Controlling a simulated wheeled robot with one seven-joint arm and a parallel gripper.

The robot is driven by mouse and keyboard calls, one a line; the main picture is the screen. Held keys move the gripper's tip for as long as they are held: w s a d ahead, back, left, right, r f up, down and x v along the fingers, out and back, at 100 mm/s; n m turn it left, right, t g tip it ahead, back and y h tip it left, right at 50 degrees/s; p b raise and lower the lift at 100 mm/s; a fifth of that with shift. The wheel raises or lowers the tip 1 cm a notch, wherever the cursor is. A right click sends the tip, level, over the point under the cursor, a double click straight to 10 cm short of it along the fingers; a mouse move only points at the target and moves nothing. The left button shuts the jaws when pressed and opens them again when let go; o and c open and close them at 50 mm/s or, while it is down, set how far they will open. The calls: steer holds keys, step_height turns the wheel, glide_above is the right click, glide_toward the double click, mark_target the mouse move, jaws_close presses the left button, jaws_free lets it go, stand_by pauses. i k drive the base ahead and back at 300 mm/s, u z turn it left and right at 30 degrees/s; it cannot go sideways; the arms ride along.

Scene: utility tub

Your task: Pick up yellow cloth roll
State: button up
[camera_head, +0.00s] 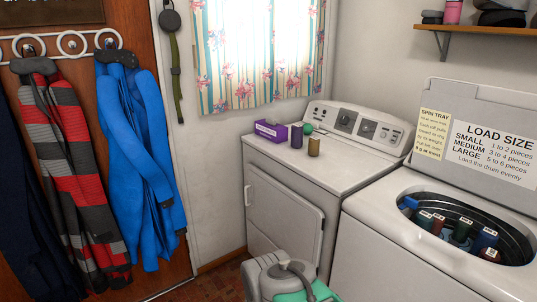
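My gripper's fingertips cannot be made out, and nothing of my arm is near the roll.
A purple box (271,131) and a green round item (308,128) sit behind the rolls. The dryer (345,170) has free room on top to the right of the rolls. An open washer (390,240) with several rolls inside stands at right. Coats (140,150) hang at left.

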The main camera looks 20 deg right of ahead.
mark_target(314, 142)
steer(key=u, duration=0.6)
steer(key=i, duration=1.8)
steer(key=z, duration=1.1)
steer(key=i, duration=0.8)
steer(key=z, duration=0.8)
